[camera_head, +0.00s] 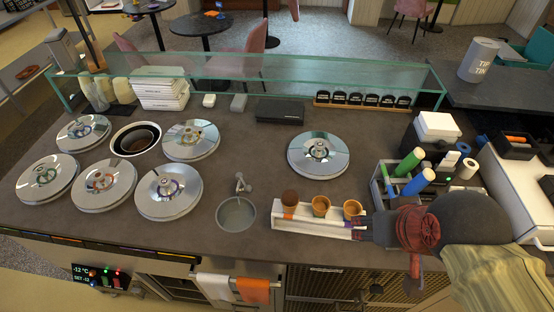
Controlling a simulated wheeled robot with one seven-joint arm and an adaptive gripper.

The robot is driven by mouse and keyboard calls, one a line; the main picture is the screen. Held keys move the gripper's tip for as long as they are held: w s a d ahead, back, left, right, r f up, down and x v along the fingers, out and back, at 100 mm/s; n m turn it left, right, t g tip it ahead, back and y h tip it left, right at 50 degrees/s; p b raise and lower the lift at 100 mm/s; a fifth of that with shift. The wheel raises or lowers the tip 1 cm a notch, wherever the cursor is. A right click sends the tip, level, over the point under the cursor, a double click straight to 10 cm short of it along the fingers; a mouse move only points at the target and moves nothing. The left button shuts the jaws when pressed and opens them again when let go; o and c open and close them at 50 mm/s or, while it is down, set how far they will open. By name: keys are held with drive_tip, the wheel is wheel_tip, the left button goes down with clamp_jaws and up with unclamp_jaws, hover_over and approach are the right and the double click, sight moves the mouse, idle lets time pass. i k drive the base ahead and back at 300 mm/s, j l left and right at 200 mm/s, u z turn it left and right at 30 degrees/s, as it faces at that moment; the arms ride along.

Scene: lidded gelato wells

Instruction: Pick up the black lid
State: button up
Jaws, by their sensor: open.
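Several round silver lids with knobs lie over the wells at the left. Another silver lid (318,152) lies alone on the counter right of centre. One well (135,138) among the left lids is uncovered and shows dark brown contents. My gripper (387,258) is at the lower right by the counter's front edge, open, with nothing seen between its fingers. It is well below and right of the lone lid. One finger overlaps the cone holder's right end in view.
A white holder (300,225) carries three cones. A round sink (236,213) with a tap is left of it. A caddy of coloured bottles (411,163) stands at the right. A glass guard (225,68) runs along the back. A flat black box (280,111) lies before it.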

sight(316, 155)
drive_tip(key=u, duration=1.5)
drive_tip(key=z, duration=1.4)
drive_tip(key=i+j+z, duration=0.1)
drive_tip(key=j, duration=0.15)
drive_tip(key=j+z, duration=0.15)
drive_tip(key=i+j, duration=0.05)
drive_tip(key=j, duration=0.05)
